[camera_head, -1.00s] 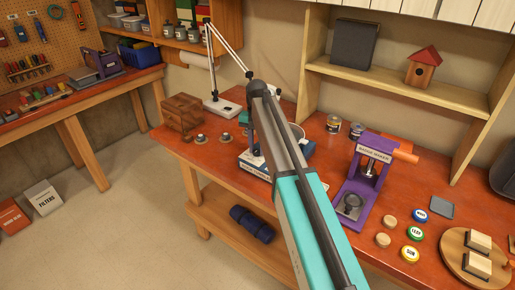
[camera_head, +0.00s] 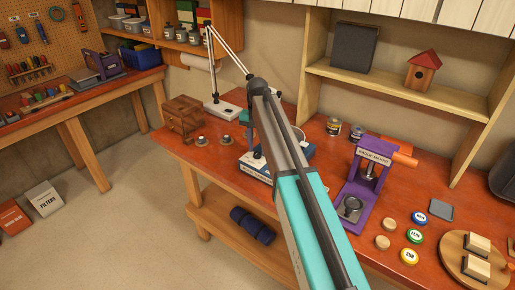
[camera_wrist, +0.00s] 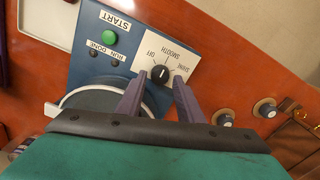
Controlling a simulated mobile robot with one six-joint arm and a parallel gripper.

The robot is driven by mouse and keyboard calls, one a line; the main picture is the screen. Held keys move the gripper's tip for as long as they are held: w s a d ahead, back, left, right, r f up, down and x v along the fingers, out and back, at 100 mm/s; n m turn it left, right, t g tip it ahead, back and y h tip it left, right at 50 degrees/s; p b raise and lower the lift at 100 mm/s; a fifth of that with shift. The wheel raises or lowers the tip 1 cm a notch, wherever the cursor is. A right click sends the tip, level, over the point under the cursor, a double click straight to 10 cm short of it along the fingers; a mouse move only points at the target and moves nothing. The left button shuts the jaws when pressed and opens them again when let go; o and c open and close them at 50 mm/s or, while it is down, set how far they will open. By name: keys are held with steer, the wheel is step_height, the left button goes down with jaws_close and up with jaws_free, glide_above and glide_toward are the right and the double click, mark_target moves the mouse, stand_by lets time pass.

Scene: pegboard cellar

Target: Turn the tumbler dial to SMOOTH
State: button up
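The tumbler (camera_head: 252,168) is a blue and white machine on the red bench, partly hidden behind my arm in the head view. In the wrist view its blue panel (camera_wrist: 92,75) carries a green START button (camera_wrist: 109,38) and a white label plate with OFF, SMOOTH and SHINE. The black dial (camera_wrist: 159,73) sits on that plate, its white mark pointing up in the picture; I cannot tell exactly which label it meets. My gripper (camera_wrist: 159,82) is open, its two dark fingers on either side of the dial with gaps visible. Contact is not visible.
Two small round knobs (camera_wrist: 224,118) (camera_wrist: 265,108) stand beside the tumbler. A wooden chest (camera_head: 183,116) and a lamp (camera_head: 226,106) stand at the left end of the bench. A purple badge maker (camera_head: 366,180) and several round badges are to the right.

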mark_target(258, 153)
step_height(258, 153, up, 12)
steer(key=p, duration=0.5)
steer(key=shift+p, duration=0.4)
steer(key=shift+s+f, duration=0.1)
steer(key=shift+f, duration=0.05)
